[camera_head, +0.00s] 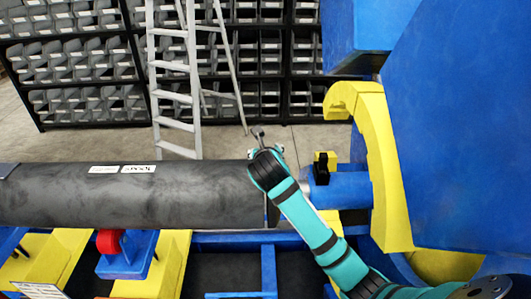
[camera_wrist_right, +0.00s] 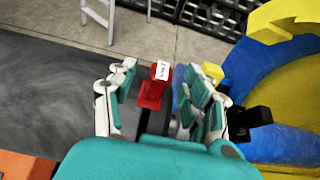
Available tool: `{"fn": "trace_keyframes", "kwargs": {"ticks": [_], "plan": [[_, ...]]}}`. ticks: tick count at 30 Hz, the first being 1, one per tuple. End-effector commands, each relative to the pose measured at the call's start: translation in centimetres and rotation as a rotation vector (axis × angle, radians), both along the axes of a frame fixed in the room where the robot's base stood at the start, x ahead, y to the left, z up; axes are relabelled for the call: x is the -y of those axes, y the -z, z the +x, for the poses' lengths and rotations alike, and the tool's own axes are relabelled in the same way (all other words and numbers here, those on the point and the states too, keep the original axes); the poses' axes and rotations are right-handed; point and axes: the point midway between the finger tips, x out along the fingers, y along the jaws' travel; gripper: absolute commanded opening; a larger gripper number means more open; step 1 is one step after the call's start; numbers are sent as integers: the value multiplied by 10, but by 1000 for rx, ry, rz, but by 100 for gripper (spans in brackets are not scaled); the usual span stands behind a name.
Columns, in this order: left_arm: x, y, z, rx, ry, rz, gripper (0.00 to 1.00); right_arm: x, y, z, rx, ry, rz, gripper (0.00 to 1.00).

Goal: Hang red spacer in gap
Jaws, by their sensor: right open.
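The red spacer (camera_wrist_right: 152,92) has a white label on its top and shows in the right wrist view. It stands at the gap between the end of the dark grey cylinder (camera_wrist_right: 50,95) and the blue shaft. Its lower part is hidden, so I cannot tell how it rests. My right gripper (camera_wrist_right: 160,84) is open, with its fingers apart on either side of the spacer. In the head view the right gripper (camera_head: 263,140) is over the right end of the grey cylinder (camera_head: 130,195), and the spacer is hidden there. My left gripper is not in view.
A blue shaft (camera_head: 345,190) and a yellow curved bracket (camera_head: 385,165) stand right of the gap, before a large blue plate (camera_head: 460,110). A black block (camera_head: 321,168) sits on the shaft. A red roller (camera_head: 109,241) is below the cylinder. A ladder (camera_head: 172,65) and bin shelves stand behind.

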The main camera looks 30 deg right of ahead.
Motion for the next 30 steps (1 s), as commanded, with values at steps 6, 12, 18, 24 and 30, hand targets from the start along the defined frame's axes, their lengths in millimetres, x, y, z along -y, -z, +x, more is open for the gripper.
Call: {"fn": "trace_keyframes", "kwargs": {"ticks": [6,12,18,24,30], "plan": [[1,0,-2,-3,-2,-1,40,-5,-6,-10,2,-1,-1,50],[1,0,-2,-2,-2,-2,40,-20,-26,-42,4,-3,-1,50],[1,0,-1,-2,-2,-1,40,-36,-46,-74,4,-3,0,50],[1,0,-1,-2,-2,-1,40,-45,-56,-92,2,0,-1,50],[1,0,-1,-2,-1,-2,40,-46,-58,-96,1,0,0,50]]}}
